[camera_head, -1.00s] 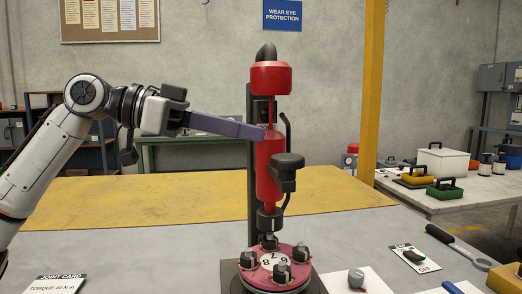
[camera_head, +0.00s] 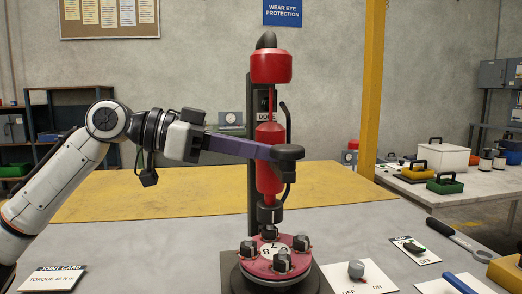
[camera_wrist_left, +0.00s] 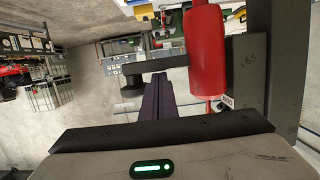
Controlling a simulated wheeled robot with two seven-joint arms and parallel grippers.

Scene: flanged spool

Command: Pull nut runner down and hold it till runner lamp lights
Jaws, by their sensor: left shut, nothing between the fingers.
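The nut runner (camera_head: 268,177) is an upright red cylinder under a red housing (camera_head: 270,67) on a dark column. Its dark handle (camera_head: 287,153) projects at the right of its body. Below it stands the red flanged spool (camera_head: 246,266) with several dark nuts on top. My left gripper (camera_head: 270,151) is shut and empty. Its purple fingers cross the runner's body and end at the handle; I cannot tell whether they touch. In the left wrist view the fingers (camera_wrist_left: 158,92) lie left of the red runner (camera_wrist_left: 207,55). I cannot make out the runner lamp. My right gripper is not in view.
An OFF/ON knob (camera_head: 356,269) stands at the front right. A wrench (camera_head: 455,238) lies farther right. The joint card (camera_head: 58,279) is at the front left. The yellow mat (camera_head: 130,197) is clear.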

